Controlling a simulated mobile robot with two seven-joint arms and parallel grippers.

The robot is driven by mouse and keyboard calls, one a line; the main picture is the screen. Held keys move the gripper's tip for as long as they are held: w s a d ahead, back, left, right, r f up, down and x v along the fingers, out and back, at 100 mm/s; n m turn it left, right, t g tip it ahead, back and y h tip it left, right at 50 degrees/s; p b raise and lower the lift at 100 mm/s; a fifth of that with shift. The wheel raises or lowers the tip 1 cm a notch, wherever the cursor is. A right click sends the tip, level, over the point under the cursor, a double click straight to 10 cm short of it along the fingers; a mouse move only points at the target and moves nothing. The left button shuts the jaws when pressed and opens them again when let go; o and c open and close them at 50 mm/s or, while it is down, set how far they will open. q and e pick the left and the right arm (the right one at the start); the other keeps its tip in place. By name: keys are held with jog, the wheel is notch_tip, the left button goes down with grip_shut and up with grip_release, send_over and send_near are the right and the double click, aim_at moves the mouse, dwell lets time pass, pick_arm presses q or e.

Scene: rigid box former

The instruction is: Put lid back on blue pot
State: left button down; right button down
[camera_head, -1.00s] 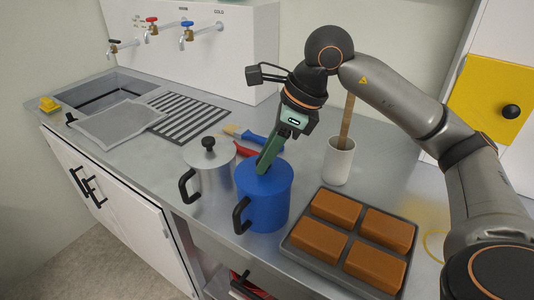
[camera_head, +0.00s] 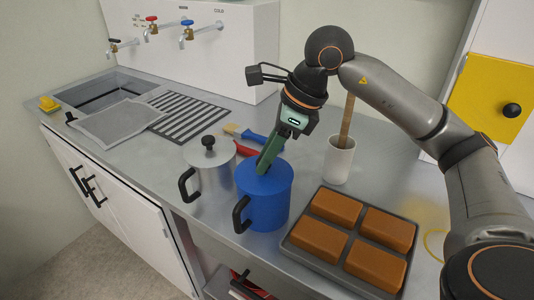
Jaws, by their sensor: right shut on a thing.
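The blue pot (camera_head: 264,203) stands upright on the steel counter, its black handle toward the left front. A blue lid (camera_head: 277,181) sits at the pot's top; I cannot tell whether it is fully seated. My right gripper (camera_head: 264,168) points down at the middle of the lid and is shut on the lid's knob, which its fingers hide. My left gripper is not in view.
A silver pot (camera_head: 211,180) with a lid stands close at the left of the blue pot. A tray (camera_head: 288,244) of brown loaves lies at the right front. A white crock (camera_head: 338,163) with a wooden utensil stands behind it. Brushes (camera_head: 254,136) lie behind the pots.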

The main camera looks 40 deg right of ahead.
grip_release()
dwell(0.8)
jog(key=shift+r, duration=0.1)
jog(key=shift+r+p, duration=3.05)
jog(key=shift+r, duration=0.35)
grip_shut()
